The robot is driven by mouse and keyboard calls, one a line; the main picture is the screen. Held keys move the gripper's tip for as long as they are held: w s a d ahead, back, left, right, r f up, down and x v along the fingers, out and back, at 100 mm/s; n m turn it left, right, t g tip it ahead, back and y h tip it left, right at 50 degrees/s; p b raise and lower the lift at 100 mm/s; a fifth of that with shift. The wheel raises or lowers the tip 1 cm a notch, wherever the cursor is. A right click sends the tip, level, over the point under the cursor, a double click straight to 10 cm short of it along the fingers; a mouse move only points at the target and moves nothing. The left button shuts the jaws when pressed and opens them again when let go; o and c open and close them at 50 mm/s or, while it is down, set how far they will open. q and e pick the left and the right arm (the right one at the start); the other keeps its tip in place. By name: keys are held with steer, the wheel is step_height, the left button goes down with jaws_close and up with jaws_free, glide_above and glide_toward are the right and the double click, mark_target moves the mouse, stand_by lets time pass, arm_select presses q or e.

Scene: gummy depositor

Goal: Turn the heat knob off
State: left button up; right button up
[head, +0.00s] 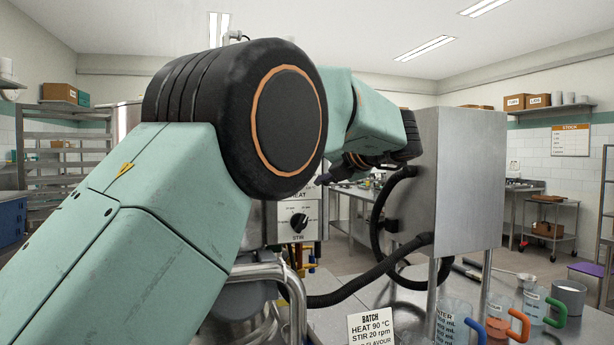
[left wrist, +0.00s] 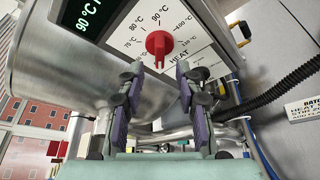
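The red heat knob (left wrist: 159,44) shows in the left wrist view on a pale dial panel (left wrist: 196,42) marked with temperatures and the word HEAT. Its bar lies roughly along the line to the 90 °C mark. My left gripper (left wrist: 160,74) is open and empty, with its fingertips just below the knob, one on each side; I cannot tell if they touch it. In the head view my left arm hides the heat knob, and only part of the left gripper (head: 328,178) shows. My right gripper is in neither view.
A black stir knob (head: 299,222) sits below on the same panel. A green display (left wrist: 88,16) reads 90 °C. A steel box (head: 458,180) with black hoses stands to the right. Measuring jugs (head: 497,316) and a batch card (head: 370,329) stand on the steel table.

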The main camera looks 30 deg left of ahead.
arm_select(q)
steer(key=v, duration=0.7)
steer(key=shift+s+d, duration=0.1)
steer(key=shift+d, duration=0.05)
stand_by(0.3)
